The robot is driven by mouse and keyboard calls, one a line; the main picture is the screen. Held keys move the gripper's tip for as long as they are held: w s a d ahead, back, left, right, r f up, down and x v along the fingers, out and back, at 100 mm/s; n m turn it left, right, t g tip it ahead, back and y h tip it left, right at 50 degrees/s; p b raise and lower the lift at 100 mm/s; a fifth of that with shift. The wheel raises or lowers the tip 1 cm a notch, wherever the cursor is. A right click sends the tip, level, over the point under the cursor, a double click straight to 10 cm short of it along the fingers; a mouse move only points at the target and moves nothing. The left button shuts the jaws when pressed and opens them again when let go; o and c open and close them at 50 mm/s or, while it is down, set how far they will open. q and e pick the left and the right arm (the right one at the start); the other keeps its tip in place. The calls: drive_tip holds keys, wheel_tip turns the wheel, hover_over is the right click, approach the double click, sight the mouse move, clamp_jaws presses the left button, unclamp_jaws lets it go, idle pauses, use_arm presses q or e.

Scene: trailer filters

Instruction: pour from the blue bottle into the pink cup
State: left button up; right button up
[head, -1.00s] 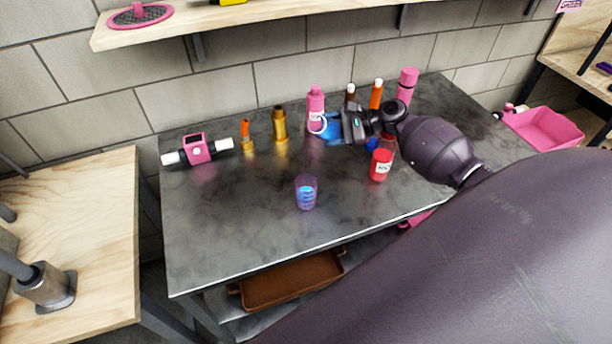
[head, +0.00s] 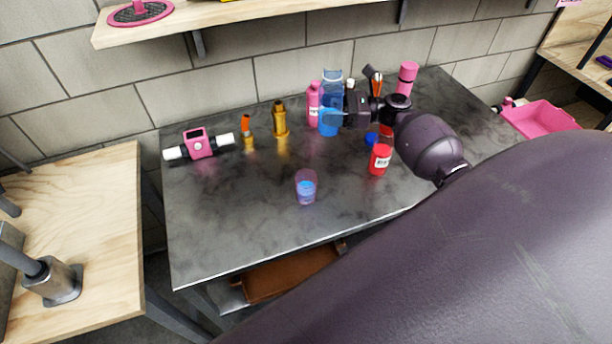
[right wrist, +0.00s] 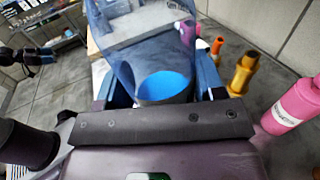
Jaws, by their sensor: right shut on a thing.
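The blue bottle (head: 331,88) is translucent and stands about upright at the back of the grey table, with blue liquid low inside. My right gripper (head: 345,112) is shut on it from the right side. I cannot tell whether its base touches the table. In the right wrist view the bottle (right wrist: 150,50) sits between the fingers (right wrist: 155,95), with bright blue liquid inside. The pink cup (head: 306,181) is see-through, looks pinkish purple, and stands upright near the table's front middle with blue liquid in it. It is apart from the bottle. My left gripper is not in view.
A pink bottle (head: 314,104) is close left of the blue bottle. A red jar (head: 380,160) and a blue lid (head: 371,139) are to the right. Brass (head: 280,122) and orange (head: 248,130) pieces and a pink device (head: 198,144) stand left. The front left tabletop is clear.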

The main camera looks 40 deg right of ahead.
sight(332, 93)
drive_tip(key=shift+r, duration=2.45)
drive_tip(key=shift+f, duration=2.55)
drive_tip(key=shift+d+f+n, duration=0.1)
drive_tip(key=shift+f+n, duration=0.05)
drive_tip(key=shift+n, duration=0.15)
